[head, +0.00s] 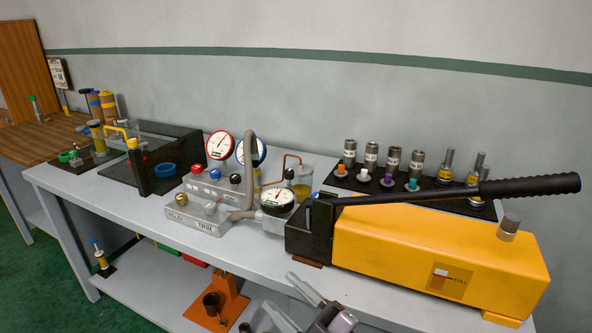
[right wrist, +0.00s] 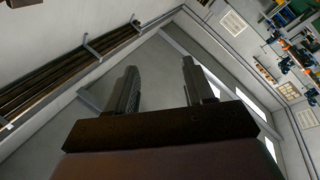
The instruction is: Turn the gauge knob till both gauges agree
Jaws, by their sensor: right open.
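A red-rimmed gauge (head: 220,145) and a blue-rimmed gauge (head: 258,152) stand side by side behind a grey pipe on the bench; the pipe hides part of the blue one. A dark-rimmed gauge (head: 277,199) sits lower in front. The back block carries a red knob (head: 196,169), a blue knob (head: 215,174) and a black knob (head: 235,179). The front block, marked TRIM, carries a gold knob (head: 181,199) and a grey knob (head: 210,208). The needles are too small to compare. My right gripper (head: 280,291) is open and empty at the bench's front edge, away from the knobs; its fingers show in the right wrist view (right wrist: 159,70).
A yellow hand pump (head: 430,250) with a long black lever (head: 530,187) fills the bench's right side. A dark rack (head: 400,187) of fittings stands behind it. Bare bench (head: 110,205) lies at front left.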

